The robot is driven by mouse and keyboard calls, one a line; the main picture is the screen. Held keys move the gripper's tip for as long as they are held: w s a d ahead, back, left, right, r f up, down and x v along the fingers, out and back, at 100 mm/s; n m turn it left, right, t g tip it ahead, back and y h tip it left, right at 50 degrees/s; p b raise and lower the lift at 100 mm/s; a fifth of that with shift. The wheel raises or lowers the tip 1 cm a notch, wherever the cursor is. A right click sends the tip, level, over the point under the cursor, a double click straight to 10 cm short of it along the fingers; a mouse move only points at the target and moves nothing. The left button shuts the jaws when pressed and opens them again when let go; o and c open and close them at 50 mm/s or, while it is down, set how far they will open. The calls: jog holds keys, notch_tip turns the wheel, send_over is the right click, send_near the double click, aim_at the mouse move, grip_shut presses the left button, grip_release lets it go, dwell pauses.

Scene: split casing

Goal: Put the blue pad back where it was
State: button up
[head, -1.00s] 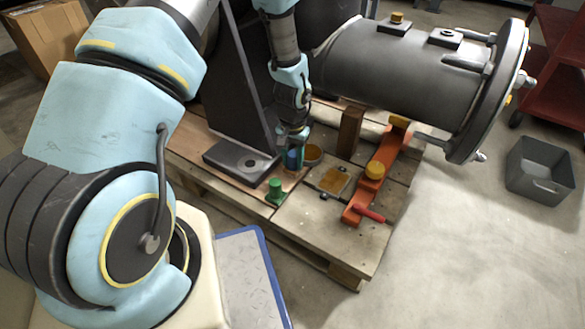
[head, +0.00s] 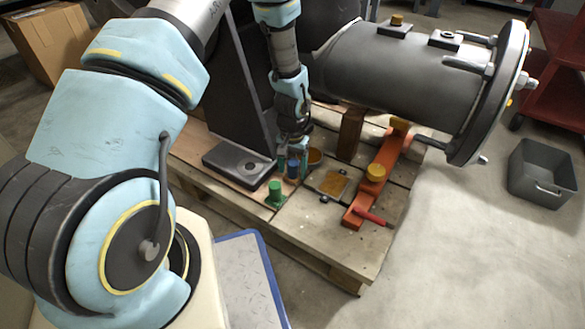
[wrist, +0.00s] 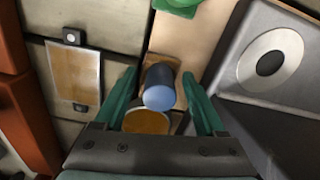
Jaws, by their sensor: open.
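The blue pad (head: 293,168) is a short dark cylinder with a blue end. It stands upright on the wooden board, between the green pad (head: 276,191) and a round amber pad (head: 314,157). My gripper (head: 291,146) is just above and behind it. In the wrist view, the blue pad (wrist: 158,97) lies between the two teal fingers of my open gripper (wrist: 162,92), with gaps on both sides. The amber pad (wrist: 147,121) also shows between the fingers, nearer the palm. The blue pad's foot is partly hidden.
A dark bracket plate (head: 238,160) stands close to the left of the pads. A flat amber panel (head: 332,184) and an orange bar (head: 377,185) lie to the right on the pallet (head: 320,235). The large grey casing (head: 390,72) overhangs behind.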

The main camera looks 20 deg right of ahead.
aim_at(292, 163)
notch_tip(292, 163, up, 12)
jog(key=p, duration=0.6)
jog(key=w+a+r+n, duration=0.2)
jog(key=a+r+n, duration=0.1)
jog(key=a+r, duration=0.95)
jog(key=s+a+r+n, duration=0.2)
jog(key=s+a+r, duration=0.2)
jog(key=a, duration=0.3)
jog(key=s+a+r+n+t, duration=0.1)
jog(key=s+a+r+n, duration=0.1)
jog(key=a+r, duration=0.3)
jog(key=s+a, duration=0.1)
jog(key=a, duration=0.1)
jog(key=shift+s+a+t, duration=0.3)
jog(key=shift+s+a, duration=0.1)
notch_tip(292, 163, up, 40)
jog(key=p, duration=3.9)
jog(key=shift+p, duration=0.4)
jog(key=shift+r, duration=0.1)
